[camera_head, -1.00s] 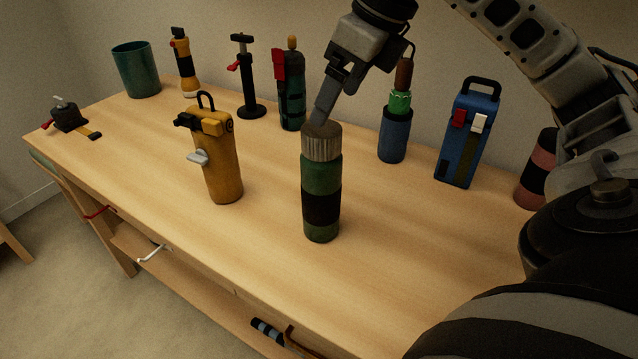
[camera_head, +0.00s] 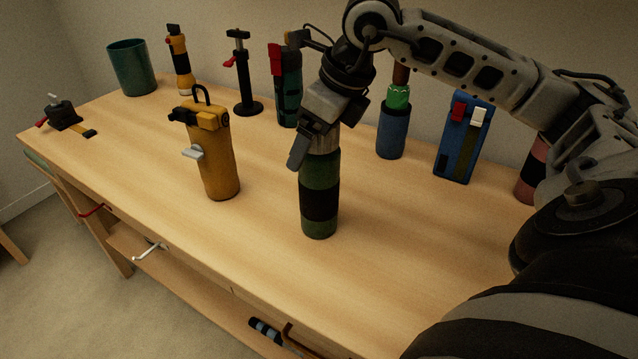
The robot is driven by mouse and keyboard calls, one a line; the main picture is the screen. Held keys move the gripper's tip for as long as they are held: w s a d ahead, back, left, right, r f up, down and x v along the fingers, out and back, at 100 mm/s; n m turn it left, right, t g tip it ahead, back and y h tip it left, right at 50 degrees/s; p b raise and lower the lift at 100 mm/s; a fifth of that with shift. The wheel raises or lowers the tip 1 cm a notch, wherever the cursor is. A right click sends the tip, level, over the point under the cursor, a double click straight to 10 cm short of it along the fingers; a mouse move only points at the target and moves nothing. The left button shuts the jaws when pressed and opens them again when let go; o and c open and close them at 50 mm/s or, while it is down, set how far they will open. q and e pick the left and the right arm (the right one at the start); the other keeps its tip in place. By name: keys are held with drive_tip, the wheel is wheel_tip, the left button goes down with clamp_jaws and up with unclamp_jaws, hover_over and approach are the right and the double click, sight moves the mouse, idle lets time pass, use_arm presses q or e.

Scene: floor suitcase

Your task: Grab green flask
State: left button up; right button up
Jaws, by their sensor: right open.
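The green flask (camera_head: 320,170) stands upright near the middle of the wooden table, with a black band around it and a pale ribbed neck. My right gripper (camera_head: 308,143) is open at the flask's upper part, with one finger in front of its left side. The gripper hides the flask's cap. The other finger is hard to make out, and I cannot tell whether either touches the flask. My left gripper is not in view.
A yellow canister (camera_head: 214,160) stands to the left of the flask. A blue bottle with a green top (camera_head: 391,128) and a blue box (camera_head: 461,138) stand behind right. A green cup (camera_head: 132,68) is at the far left. The table front is clear.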

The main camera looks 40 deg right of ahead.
drive_tip(key=c, duration=1.8)
drive_tip(key=shift+o, duration=0.2)
drive_tip(key=shift+r, duration=0.1)
